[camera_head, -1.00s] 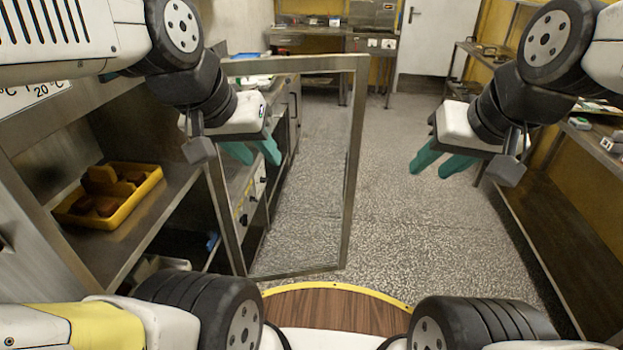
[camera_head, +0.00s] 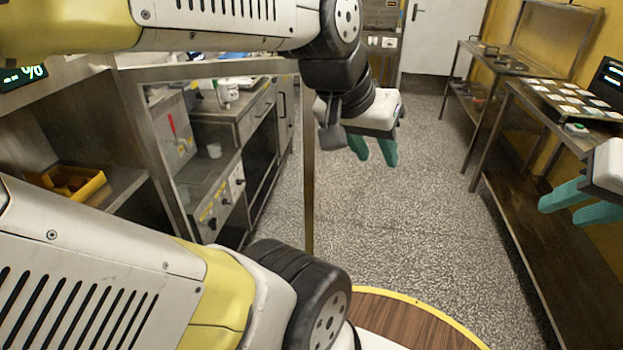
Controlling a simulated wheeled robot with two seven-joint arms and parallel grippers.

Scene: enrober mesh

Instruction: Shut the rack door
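The rack door (camera_head: 308,185) is a metal frame with a clear pane. It stands open, swung out from the rack (camera_head: 115,180) at the left. Its free upright is near the middle of the view, and its lower part is hidden behind my arm. My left gripper (camera_head: 373,151), with teal fingers apart and empty, is just right of that upright in the picture. I cannot tell whether the wrist touches the door. My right gripper (camera_head: 578,204) is at the right edge, partly cut off, fingers apart and empty, far from the door.
A yellow tray (camera_head: 97,187) with brown pieces sits on the rack shelf. A counter (camera_head: 232,125) with a cup and knobs shows through the door. Metal tables (camera_head: 515,98) line the right wall, one with a tray of small items. The floor between is clear.

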